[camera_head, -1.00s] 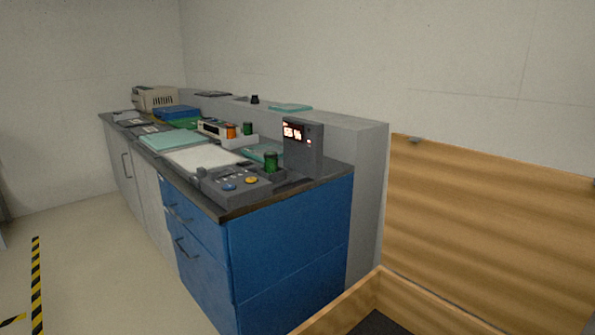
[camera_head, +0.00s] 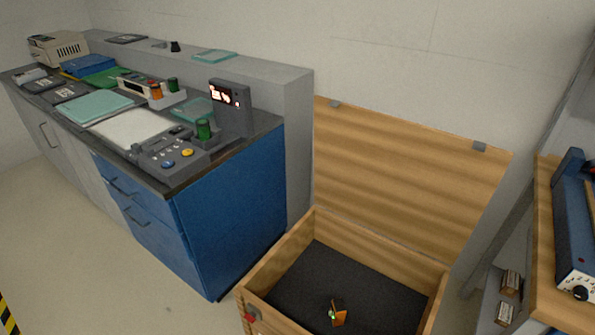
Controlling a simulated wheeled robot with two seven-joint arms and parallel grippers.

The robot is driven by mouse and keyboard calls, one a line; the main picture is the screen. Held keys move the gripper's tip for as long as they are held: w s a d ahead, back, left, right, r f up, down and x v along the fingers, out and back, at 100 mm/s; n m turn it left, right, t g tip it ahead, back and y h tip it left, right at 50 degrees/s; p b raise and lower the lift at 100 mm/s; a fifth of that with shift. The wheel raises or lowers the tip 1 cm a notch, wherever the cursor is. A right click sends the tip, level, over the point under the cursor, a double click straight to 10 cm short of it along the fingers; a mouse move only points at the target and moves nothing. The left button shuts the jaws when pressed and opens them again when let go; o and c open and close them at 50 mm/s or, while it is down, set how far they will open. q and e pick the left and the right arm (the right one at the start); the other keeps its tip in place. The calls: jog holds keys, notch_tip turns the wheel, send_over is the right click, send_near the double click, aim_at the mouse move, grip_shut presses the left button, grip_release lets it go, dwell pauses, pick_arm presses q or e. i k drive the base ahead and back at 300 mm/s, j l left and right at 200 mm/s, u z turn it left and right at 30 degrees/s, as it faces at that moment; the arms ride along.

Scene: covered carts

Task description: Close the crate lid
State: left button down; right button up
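A wooden crate (camera_head: 268,268) stands on the floor at the lower middle right of the head view. Its wooden lid (camera_head: 400,175) is open and stands upright along the crate's back side, near the wall. Two small grey fittings sit at the lid's top edge. A red part shows at the crate's front left corner. The crate's front is cut off by the picture's lower edge. Neither of my grippers is in view.
A blue and grey cabinet (camera_head: 235,215) with devices and papers on top stands left of the crate. A wooden-topped shelf or cart (camera_head: 545,240) with a blue device (camera_head: 575,230) stands at the right. Open floor (camera_head: 90,240) lies at the lower left.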

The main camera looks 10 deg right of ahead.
aim_at(425, 188)
jog(key=z, duration=0.85)
